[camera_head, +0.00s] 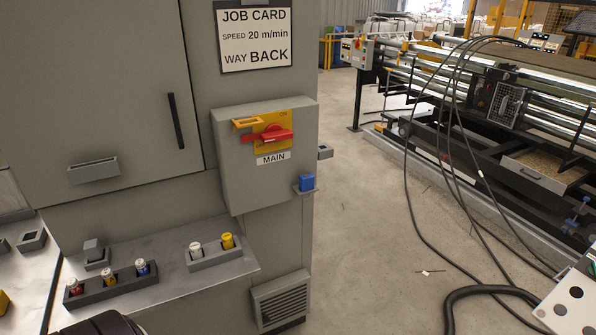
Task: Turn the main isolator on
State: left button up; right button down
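The main isolator is a red rotary handle (277,134) on a yellow plate (270,119). It sits on the front of a grey box (225,150) on the cabinet. The handle lies roughly horizontal, slightly tilted. Small lettering that looks like "ON" shows at the plate's upper right. A "MAIN" label (273,158) is below. An orange-yellow bracket (247,123) sticks out at the plate's upper left. Neither of my grippers can be made out in this view, and nothing touches the handle.
A ledge (160,262) below holds red, blue, white and yellow capped pieces in grey holders. A blue block (306,183) sits on a bracket at the box's right. A job card (254,38) hangs above. Open floor (360,230) lies right, with cables (410,200) before a roller machine.

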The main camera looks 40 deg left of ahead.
aim_at(274, 133)
jog(key=u, duration=1.4)
